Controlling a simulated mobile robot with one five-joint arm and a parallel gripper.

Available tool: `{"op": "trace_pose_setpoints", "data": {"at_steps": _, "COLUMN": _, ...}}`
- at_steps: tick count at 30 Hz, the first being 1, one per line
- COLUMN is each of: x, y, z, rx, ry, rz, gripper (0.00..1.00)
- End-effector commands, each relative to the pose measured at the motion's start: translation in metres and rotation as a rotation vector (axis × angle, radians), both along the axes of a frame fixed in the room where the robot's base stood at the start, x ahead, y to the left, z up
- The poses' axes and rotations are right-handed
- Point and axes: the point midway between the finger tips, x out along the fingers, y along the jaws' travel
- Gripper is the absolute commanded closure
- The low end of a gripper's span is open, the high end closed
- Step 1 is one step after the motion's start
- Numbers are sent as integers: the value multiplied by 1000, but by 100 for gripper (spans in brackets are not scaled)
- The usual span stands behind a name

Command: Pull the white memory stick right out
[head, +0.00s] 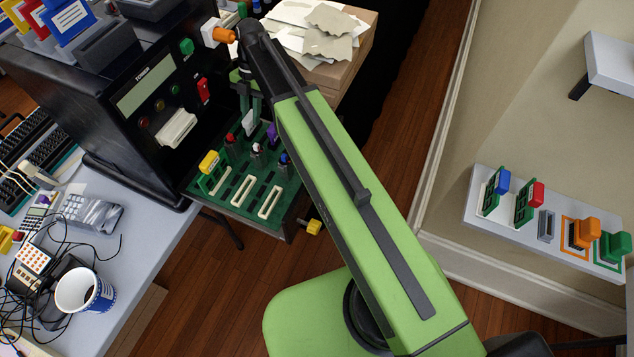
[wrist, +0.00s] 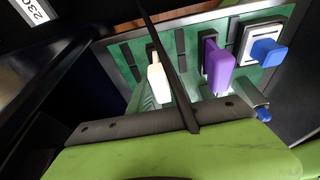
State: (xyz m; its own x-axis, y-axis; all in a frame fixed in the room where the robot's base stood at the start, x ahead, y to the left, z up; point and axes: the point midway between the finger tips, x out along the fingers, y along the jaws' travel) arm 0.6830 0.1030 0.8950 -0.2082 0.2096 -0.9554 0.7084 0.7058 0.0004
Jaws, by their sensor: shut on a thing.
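The white memory stick (head: 249,123) stands at the green socket board (head: 222,208) at the front of the black machine. It also shows in the wrist view (wrist: 157,82), with its far end at a dark slot in the green board. I cannot tell how deep it sits. My gripper (head: 250,107) reaches down over the stick from above and is shut on it. The fingertips are small and partly hidden in the head view. The purple stick (wrist: 218,70) is just right of the white one in the wrist view.
A blue stick (wrist: 266,52) in a white frame lies beyond the purple one. Red, white and blue knobs (head: 284,158) and a yellow stick (head: 209,161) crowd the board. A paper-covered box (head: 345,62) stands close behind. A wall shelf (head: 480,215) holds several sticks.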

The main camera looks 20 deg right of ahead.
Motion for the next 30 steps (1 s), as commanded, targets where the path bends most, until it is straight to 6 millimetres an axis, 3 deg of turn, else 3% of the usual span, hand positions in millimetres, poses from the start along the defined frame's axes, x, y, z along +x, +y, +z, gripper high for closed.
{"op": "trace_pose_setpoints", "data": {"at_steps": 30, "x": 0, "y": 0, "z": 15, "rx": -1, "ry": 1, "rz": 0, "gripper": 100}}
